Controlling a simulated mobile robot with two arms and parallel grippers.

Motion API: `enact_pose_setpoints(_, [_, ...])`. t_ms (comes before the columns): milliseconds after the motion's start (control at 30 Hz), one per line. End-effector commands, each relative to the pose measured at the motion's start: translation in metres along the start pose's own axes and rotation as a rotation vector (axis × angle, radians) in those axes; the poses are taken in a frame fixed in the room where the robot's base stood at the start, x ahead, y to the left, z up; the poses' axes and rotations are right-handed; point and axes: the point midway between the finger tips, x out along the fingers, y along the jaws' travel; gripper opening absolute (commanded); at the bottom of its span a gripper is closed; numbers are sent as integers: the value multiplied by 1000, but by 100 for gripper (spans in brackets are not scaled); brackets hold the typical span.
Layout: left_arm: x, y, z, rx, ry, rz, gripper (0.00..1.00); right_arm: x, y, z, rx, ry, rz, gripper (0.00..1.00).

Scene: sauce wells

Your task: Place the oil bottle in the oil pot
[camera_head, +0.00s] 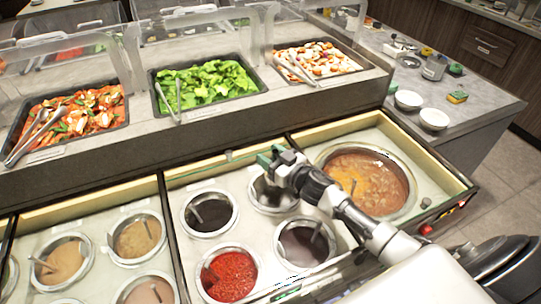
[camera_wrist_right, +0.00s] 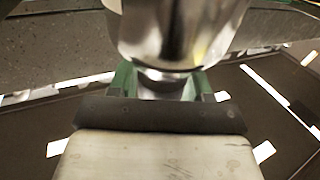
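My right gripper (camera_head: 277,160), with green fingertips, is over the back middle sauce well (camera_head: 270,197) in the head view. In the right wrist view a shiny metal vessel, apparently the oil bottle (camera_wrist_right: 180,30), has its narrow end between the green fingers (camera_wrist_right: 162,85). The fingers look closed on it from both sides. In the head view my gripper and arm hide most of the bottle, so I cannot tell how deep it sits in the well. I cannot tell for sure which well is the oil pot. My left gripper is not in view.
A large soup pot (camera_head: 368,182) is right of my gripper. Wells of dark sauce (camera_head: 209,212), red chili (camera_head: 229,275) and brown sauces (camera_head: 139,237) lie around. Behind is a raised shelf (camera_head: 215,125) with trays of food and tongs. White bowls (camera_head: 433,119) stand at right.

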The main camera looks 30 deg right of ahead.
Motion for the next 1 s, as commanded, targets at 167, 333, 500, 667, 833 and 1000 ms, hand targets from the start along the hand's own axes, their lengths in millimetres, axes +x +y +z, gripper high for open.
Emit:
enact_pose_setpoints(167, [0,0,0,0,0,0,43,0,0,0,0,0,0,49])
enact_pose_setpoints(333, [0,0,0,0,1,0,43,-9,0,-1,-1,-1,0,49])
enact_pose_setpoints(500, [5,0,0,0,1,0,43,-41,0,1,-2,-3,-1,49])
enact_pose_setpoints(667, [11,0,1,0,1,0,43,-77,0,2,0,-3,0,49])
enact_pose_setpoints(833, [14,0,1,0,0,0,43,-104,0,0,0,-2,0,49])
enact_pose_setpoints(1000, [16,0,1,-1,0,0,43,-118,0,-1,1,0,0,49])
